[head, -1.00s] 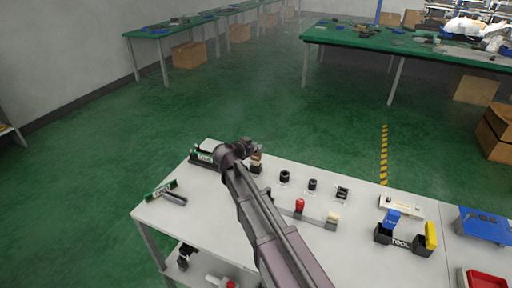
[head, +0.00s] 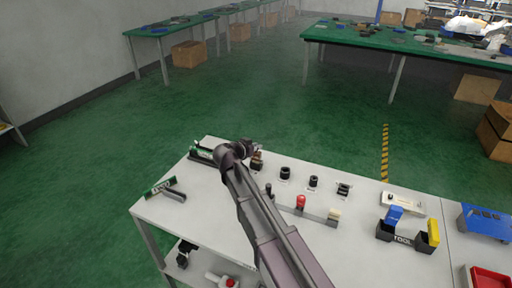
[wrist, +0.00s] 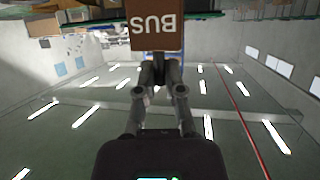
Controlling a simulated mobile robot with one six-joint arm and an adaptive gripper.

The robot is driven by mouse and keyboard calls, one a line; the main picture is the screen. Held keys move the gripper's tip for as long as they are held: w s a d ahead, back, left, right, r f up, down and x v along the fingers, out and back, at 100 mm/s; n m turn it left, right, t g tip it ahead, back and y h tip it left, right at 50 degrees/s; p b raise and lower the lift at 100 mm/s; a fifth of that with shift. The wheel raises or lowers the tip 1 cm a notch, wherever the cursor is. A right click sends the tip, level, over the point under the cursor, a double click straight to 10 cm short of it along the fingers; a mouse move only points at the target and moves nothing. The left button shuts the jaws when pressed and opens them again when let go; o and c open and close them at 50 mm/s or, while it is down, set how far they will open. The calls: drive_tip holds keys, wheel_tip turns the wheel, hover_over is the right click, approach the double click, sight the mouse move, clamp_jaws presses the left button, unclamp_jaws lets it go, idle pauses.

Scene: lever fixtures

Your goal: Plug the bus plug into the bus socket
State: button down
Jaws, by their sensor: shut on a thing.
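The bus plug is a brown block with white "BUS" lettering (wrist: 157,28). It appears upside down at the top of the wrist view. My gripper (wrist: 160,62) is shut on it. In the head view, my gripper (head: 248,148) is above the far left part of the grey bench, with a small brown block (head: 257,162) just below it, probably the plug. I cannot identify the bus socket with certainty. My arm covers part of the bench, and small labels there are unreadable.
Three black fixtures (head: 313,182) stand in a row right of my gripper. A bar with a red knob (head: 300,202) lies nearer. A green-labelled black holder (head: 203,152) is at the back left.

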drive_tip(key=shift+f+b, duration=0.4)
drive_tip(key=shift+f, duration=0.05)
drive_tip(key=c, duration=0.7)
unclamp_jaws()
drive_tip(key=shift+r, duration=0.1)
